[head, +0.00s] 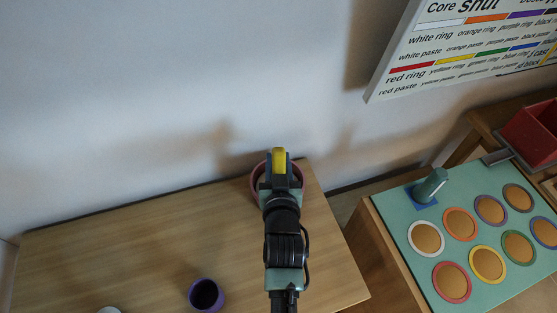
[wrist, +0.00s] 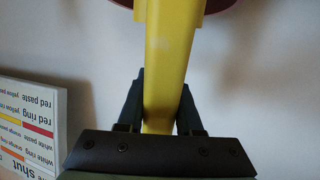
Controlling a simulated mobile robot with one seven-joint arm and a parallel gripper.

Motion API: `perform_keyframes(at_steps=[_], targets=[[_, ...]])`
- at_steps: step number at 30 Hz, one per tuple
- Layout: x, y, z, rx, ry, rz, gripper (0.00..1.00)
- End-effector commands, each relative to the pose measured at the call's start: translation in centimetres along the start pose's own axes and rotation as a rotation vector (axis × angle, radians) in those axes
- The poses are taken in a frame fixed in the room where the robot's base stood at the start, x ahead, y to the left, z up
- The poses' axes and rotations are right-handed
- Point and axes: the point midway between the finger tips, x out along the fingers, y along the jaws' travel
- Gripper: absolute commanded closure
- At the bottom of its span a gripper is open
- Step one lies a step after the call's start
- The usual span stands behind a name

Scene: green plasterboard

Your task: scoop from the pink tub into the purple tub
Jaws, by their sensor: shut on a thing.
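My gripper (head: 279,172) is shut on the yellow handle (head: 279,160) of a scoop, over the pink tub (head: 254,184) at the back right of the wooden table. The arm hides most of this tub; its rim shows on both sides. In the wrist view the handle (wrist: 170,65) stands between the two fingers (wrist: 160,108), and a sliver of the pink tub (wrist: 222,5) shows at the top edge. The scoop's bowl and the tub's contents are hidden. The purple tub (head: 206,295) stands upright near the front of the table, left of my arm, its inside dark.
The wooden table (head: 110,240) is mostly bare; a white round thing (head: 109,310) is cut off at the bottom edge. A wall rises behind. At right, a green board (head: 392,207) holds several ringed discs and a green upright piece (head: 430,186). A sign (head: 460,50) hangs above.

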Motion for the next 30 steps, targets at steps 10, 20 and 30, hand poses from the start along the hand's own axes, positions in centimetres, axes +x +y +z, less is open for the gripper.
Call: perform_keyframes(at_steps=[10, 20, 30], targets=[[-0.8, -0.1, -1.0, -0.001, 0.017, -0.004, 1.0], [-1.4, -0.1, -3.6, -0.002, 0.074, -0.002, 1.0], [-2.0, 0.0, -6.0, -0.003, 0.127, -0.001, 1.0]])
